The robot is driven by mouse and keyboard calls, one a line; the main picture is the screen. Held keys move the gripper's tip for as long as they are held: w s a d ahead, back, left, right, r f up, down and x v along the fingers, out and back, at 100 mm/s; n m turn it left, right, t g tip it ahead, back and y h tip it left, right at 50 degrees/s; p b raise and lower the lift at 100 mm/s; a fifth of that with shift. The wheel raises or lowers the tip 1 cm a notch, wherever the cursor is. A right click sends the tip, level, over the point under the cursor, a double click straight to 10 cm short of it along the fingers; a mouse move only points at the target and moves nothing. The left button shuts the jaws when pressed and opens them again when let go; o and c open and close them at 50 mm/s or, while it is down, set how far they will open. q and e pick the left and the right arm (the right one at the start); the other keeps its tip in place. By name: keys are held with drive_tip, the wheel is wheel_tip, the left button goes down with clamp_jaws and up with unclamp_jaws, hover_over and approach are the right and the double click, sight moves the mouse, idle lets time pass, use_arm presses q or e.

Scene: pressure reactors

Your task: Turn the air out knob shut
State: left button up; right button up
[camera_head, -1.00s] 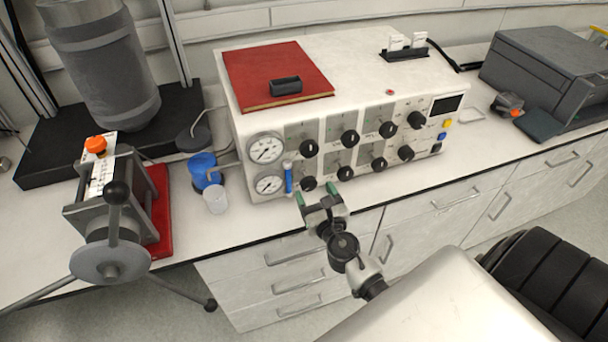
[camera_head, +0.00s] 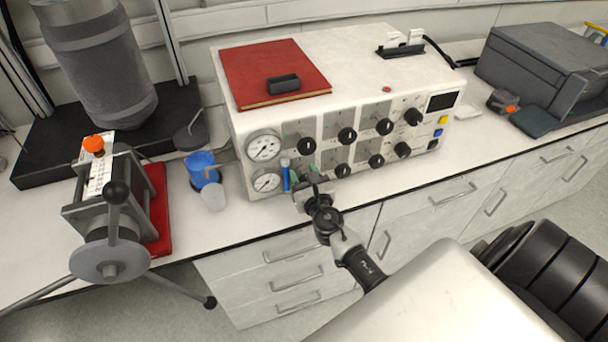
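The white control box (camera_head: 340,75) stands on the bench with two rows of black knobs on its front. The knob labels are too small to read, so I cannot tell which is the air out knob. My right gripper (camera_head: 309,180) is at the leftmost lower knob, right of the lower gauge (camera_head: 266,182) and a small blue tube (camera_head: 286,176). The gripper mostly hides that knob, and I cannot tell whether the fingers touch it or how far they are closed. The lower knob beside it (camera_head: 342,170) and the upper left knob (camera_head: 306,146) are clear. My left gripper is out of view.
A blue cup (camera_head: 201,168) and a clear cup (camera_head: 214,197) stand left of the box. A clamp device with a handwheel (camera_head: 110,262) is further left. A red book (camera_head: 274,72) lies on the box. Drawers (camera_head: 300,262) lie below the bench edge.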

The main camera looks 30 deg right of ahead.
drive_tip(key=shift+c, duration=0.6)
drive_tip(key=shift+m, duration=0.3)
drive_tip(key=m+b, duration=0.2)
drive_tip(key=m, duration=0.2)
drive_tip(key=shift+f+m, duration=0.1)
drive_tip(key=shift+m, duration=0.2)
drive_tip(key=m+b, duration=0.1)
drive_tip(key=m, duration=0.5)
drive_tip(key=shift+d+m+b, duration=0.1)
drive_tip(key=shift+m+b, duration=0.2)
drive_tip(key=shift+b, duration=0.05)
drive_tip(key=m, duration=0.3)
drive_tip(key=shift+m, duration=0.3)
drive_tip(key=m, duration=0.2)
drive_tip(key=shift+m+b, duration=0.3)
drive_tip(key=m, duration=0.5)
drive_tip(key=shift+f+m, duration=0.1)
drive_tip(key=shift+m, duration=0.5)
